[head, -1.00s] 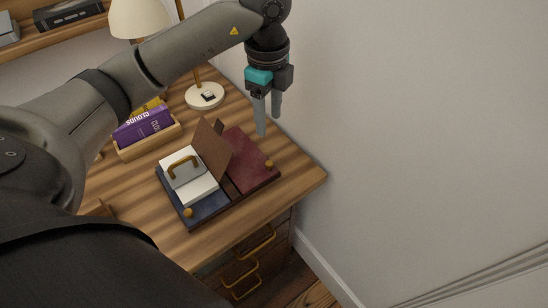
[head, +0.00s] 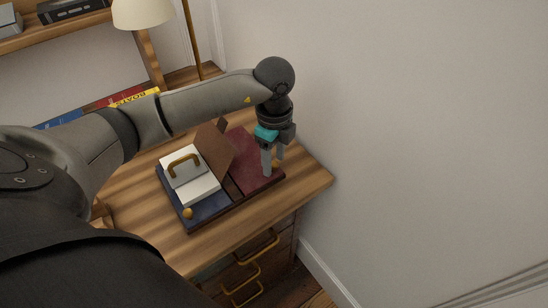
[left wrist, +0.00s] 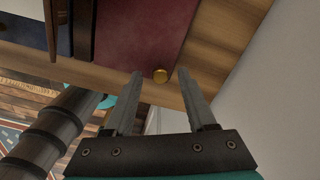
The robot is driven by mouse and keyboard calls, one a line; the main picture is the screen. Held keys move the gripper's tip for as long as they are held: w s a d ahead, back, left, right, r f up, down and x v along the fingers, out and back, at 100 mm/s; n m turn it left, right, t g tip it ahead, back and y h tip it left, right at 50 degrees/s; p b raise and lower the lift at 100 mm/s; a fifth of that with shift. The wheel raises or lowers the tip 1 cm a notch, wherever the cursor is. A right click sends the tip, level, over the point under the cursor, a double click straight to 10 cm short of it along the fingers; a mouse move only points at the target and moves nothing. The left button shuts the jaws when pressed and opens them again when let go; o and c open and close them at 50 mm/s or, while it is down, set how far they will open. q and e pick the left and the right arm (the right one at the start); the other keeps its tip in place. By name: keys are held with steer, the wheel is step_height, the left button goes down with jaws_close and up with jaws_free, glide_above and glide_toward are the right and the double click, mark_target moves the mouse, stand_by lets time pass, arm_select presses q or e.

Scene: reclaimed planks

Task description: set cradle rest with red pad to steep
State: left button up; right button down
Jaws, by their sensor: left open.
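A dark flat base on the desk carries a red pad (head: 250,165) on the right and a blue pad (head: 213,206) on the left. A brown panel (head: 216,150) stands tilted between them. A white block (head: 200,191) with a brass handle (head: 183,162) lies over the blue side. My left gripper (head: 273,167) is open and points down at the red pad's right corner. Contact cannot be told. My right gripper is not in view.
The striped wooden desk (head: 145,225) has drawers with brass handles (head: 245,272) below its front edge. A bare wall (head: 420,120) stands close on the right. A lamp (head: 143,12) and books (head: 135,96) are at the back, partly behind my arm.

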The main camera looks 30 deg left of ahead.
arm_select(q)
jaws_close()
stand_by(0.3)
stand_by(1.1)
